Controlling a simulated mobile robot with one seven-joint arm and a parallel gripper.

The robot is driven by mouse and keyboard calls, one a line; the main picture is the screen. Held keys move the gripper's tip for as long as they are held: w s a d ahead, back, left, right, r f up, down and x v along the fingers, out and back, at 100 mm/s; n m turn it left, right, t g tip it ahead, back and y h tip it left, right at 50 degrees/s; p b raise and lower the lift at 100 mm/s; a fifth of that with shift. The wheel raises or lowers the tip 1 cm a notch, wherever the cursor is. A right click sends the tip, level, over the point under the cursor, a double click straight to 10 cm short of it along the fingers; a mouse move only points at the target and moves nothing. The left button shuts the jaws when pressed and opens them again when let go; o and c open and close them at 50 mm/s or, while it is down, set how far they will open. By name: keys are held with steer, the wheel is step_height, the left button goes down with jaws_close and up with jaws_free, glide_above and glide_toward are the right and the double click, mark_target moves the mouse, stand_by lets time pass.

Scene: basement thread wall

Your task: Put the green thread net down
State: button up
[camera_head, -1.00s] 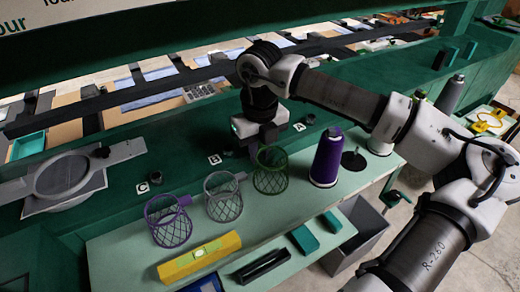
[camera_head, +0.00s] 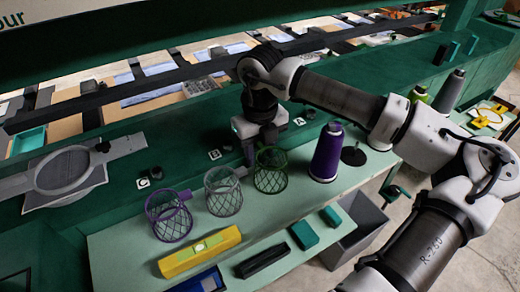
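The green thread net (camera_head: 270,181), an open mesh cup, stands upright on the pale green shelf (camera_head: 120,246), at the right end of a row of nets. A grey net (camera_head: 223,201) and a purple net (camera_head: 169,226) stand to its left. My gripper (camera_head: 249,158) points down beside the green net's upper left rim, behind the gap between the green and grey nets. Its fingers are small and dark, so I cannot tell whether they are open or touch the net.
A purple thread cone (camera_head: 326,155) stands close to the green net's right, with a black spindle (camera_head: 354,156) beyond it. A yellow level (camera_head: 201,252), a black bar (camera_head: 262,262) and teal blocks (camera_head: 304,235) lie in front. A grey bin (camera_head: 357,231) stands below.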

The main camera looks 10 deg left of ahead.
step_height(320, 180, up, 12)
steer(key=shift+r+b, duration=0.2)
steer(key=shift+b, duration=0.65)
